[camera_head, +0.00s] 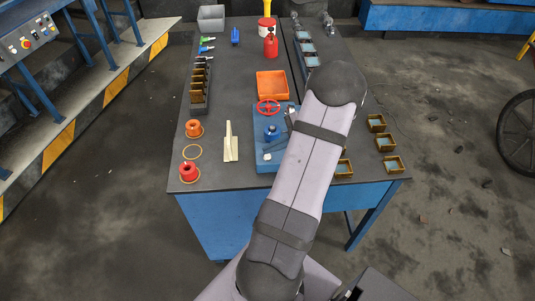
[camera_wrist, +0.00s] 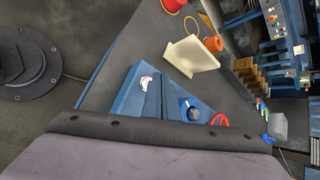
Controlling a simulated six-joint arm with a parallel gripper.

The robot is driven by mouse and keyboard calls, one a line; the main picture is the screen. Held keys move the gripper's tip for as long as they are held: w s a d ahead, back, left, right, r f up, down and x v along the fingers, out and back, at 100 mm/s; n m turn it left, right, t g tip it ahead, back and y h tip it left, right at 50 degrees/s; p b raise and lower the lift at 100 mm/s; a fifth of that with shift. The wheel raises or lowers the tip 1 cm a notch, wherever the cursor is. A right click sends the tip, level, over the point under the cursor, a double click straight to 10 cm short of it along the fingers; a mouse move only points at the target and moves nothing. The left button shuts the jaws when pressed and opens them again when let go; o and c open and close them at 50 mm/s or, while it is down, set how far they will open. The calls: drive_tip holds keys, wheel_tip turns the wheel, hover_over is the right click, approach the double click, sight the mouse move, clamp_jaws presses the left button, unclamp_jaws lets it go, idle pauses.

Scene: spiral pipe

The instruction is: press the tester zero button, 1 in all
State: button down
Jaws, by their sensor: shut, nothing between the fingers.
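The tester is a blue block (camera_head: 264,164) on the dark table, with a red handwheel (camera_head: 268,106) at its far end and a blue rounded part in the middle. A small pale round button (camera_head: 268,156) sits near its front end; it also shows in the wrist view as a white disc (camera_wrist: 146,82). My gripper (camera_wrist: 160,82) is in the wrist view as dark narrow fingers, shut and empty, over the tester and just beside the white button. I cannot tell whether it touches anything. In the head view my arm hides most of the gripper and the tester's right side.
An orange tray (camera_head: 271,85) stands behind the tester. A cream angled piece (camera_head: 230,142), a red spool (camera_head: 189,172) and an orange spool (camera_head: 193,129) stand to the left. Several small brown boxes (camera_head: 386,143) are at the right edge.

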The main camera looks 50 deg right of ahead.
drive_tip(key=shift+r, duration=0.3)
wheel_tip(320, 180, up, 5)
drive_tip(key=p, duration=0.3)
drive_tip(key=shift+f+p, duration=0.1)
drive_tip(key=shift+p, duration=0.2)
idle(0.8)
